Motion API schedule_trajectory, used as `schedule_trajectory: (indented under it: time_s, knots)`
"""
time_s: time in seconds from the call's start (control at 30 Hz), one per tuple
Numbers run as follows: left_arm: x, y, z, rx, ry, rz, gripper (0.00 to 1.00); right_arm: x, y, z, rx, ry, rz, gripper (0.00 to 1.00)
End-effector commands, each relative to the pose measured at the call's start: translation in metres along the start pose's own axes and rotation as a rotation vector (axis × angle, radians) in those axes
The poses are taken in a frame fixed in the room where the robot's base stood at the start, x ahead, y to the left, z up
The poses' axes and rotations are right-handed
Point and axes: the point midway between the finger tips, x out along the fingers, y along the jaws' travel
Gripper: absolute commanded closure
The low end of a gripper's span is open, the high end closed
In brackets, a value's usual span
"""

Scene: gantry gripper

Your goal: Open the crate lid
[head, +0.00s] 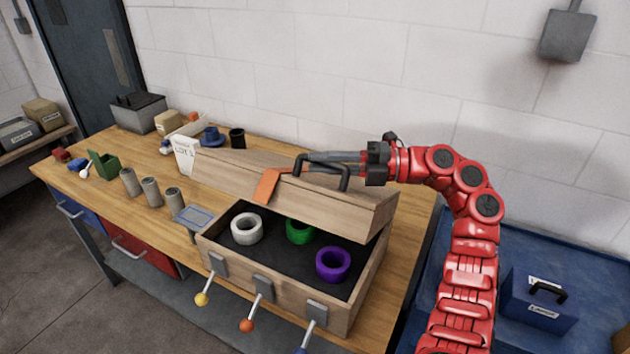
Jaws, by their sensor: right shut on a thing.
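The wooden crate (210,251) stands on the workbench with its lid (365,208) raised at a tilt, so the dark inside shows. A white ring (247,240), a green ring (290,234) and a purple ring (333,279) lie inside. The lid has a dark handle (346,180) and an orange tab (267,186). My right gripper (310,163) comes in from the right and is shut on the lid handle. Three latches with a yellow knob (202,299), an orange knob (247,326) and a blue knob hang down at the crate's front. My left gripper is not in view.
Several grey cylinders (151,191) stand on the bench (110,223) left of the crate, near a green bin (104,165). A white sign (185,157), a blue item (211,137) and a black cup (237,138) are behind. A blue box (538,303) stands at right. The wall is close behind.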

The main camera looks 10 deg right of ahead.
Motion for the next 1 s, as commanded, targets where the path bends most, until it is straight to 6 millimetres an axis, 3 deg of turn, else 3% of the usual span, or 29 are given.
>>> schedule_trajectory:
  time_s: [0.33, 0.77, 0.8, 0.93, 1.0]
  knots:
    - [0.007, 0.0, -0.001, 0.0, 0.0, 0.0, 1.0, -0.008, 0.014, 0.02, 0.078, 0.0, 0.034, 1.0]
    - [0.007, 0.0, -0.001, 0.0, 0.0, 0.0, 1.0, -0.01, 0.013, 0.022, 0.086, -0.003, 0.036, 1.0]
    - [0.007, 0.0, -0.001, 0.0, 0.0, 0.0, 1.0, -0.01, 0.013, 0.022, 0.086, -0.003, 0.035, 0.75]
    - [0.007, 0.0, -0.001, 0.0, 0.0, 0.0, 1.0, -0.009, 0.013, 0.022, 0.086, -0.003, 0.036, 0.51]
    - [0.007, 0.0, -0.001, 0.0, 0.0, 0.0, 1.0, -0.009, 0.013, 0.022, 0.085, -0.003, 0.036, 0.5]
